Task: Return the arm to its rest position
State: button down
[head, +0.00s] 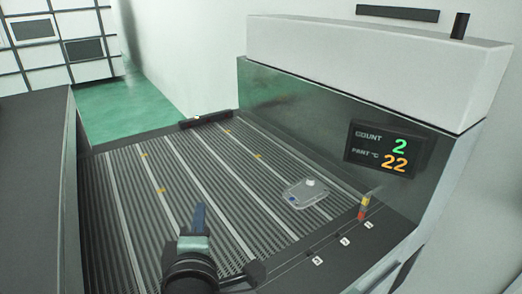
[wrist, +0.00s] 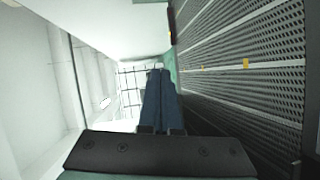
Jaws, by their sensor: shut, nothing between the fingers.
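My gripper (head: 200,212) shows in the head view above the near part of the ribbed conveyor bed (head: 150,172), at the lower middle. In the wrist view my gripper's blue fingers (wrist: 161,72) lie together with nothing between them. They point toward the far end of the room, with the bed along the right side of that picture. A light grey casting (head: 307,194) with a small raised knob lies on the bed to the right of my gripper, well apart from it. The casting does not show in the wrist view.
A large housing with a white top (head: 375,55) stands along the right. Its display (head: 383,149) reads COUNT 2 and PART °C 22. A small red and yellow post (head: 363,207) stands at the bed's right edge. A dark surface (head: 35,190) lies left. Green floor (head: 130,103) shows beyond.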

jog(key=s+d+r+m+t+b, duration=0.3)
jog(key=r+m, duration=0.3)
jog(key=r, duration=0.3)
jog(key=s+d+r+m+t+h+b, duration=0.1)
jog(key=s+d+r+m+t, duration=0.3)
jog(key=r, duration=0.5)
jog(key=s+d+r+m+t+h+b, duration=0.1)
jog(key=s+d+r+m+t+b, duration=0.3)
jog(key=s+r+m, duration=0.2)
notch_tip(320, 180, up, 3)
jog(key=shift+f+m+t+b, duration=0.1)
jog(key=shift+m+t+b, duration=0.25)
jog(key=shift+m, duration=0.75)
jog(key=c, duration=1.6)
grip_release()
jog(key=shift+a, duration=0.1)
